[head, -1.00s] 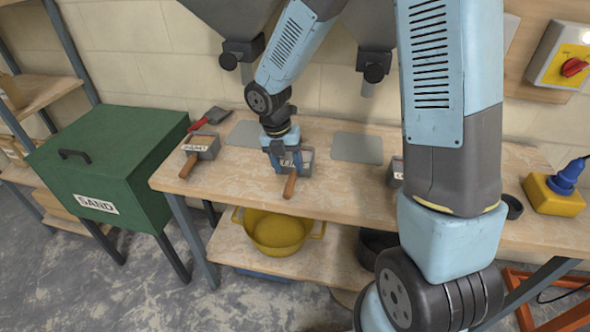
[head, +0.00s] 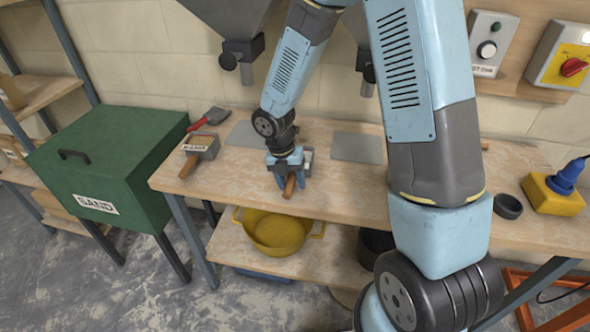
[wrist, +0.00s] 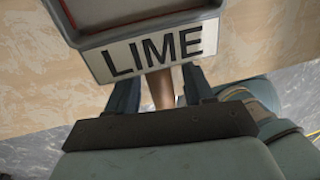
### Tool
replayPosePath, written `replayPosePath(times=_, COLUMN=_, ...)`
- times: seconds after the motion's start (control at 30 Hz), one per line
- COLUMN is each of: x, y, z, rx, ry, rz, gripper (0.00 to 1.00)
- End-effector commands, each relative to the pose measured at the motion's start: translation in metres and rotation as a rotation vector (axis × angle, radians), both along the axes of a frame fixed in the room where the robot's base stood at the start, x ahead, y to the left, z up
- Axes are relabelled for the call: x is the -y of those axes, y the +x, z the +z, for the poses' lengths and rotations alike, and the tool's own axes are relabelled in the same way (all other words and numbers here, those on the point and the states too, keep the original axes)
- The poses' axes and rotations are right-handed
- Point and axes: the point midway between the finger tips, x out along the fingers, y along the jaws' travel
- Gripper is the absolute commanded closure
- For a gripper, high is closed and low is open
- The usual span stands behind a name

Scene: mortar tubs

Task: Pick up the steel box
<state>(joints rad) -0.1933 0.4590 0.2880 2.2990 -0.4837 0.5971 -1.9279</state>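A grey steel box labelled LIME (wrist: 150,47) fills the top of the wrist view, with its wooden handle (wrist: 161,88) pointing back toward me. In the head view the box (head: 308,156) stands on the bench, partly hidden by my gripper. My gripper (wrist: 160,90) has one finger on each side of the handle, with a small gap showing on both sides, so it is open around the handle. In the head view my gripper (head: 289,178) is low over the handle. A similar steel box (head: 203,147) with a wooden handle stands to the left on the bench.
Grey plates (head: 357,148) lie flat on the bench (head: 340,188). A red-handled tool (head: 209,118) lies at the back left. A green sand bin (head: 110,150) stands at left, a yellow tub (head: 272,232) on the lower shelf. A black ring (head: 508,206) and yellow block (head: 553,195) are at right.

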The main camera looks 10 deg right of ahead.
Motion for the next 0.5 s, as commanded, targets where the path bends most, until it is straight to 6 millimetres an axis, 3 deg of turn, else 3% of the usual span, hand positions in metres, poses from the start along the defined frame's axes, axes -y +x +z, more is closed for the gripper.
replayPosePath(times=0.07, x=0.0001, y=0.0000, z=0.0001, rx=0.000, ry=0.000, rz=0.000, gripper=0.56)
replayPosePath(times=0.5, x=0.0001, y=0.0000, z=0.0002, rx=0.000, ry=0.000, rz=0.000, gripper=0.99)
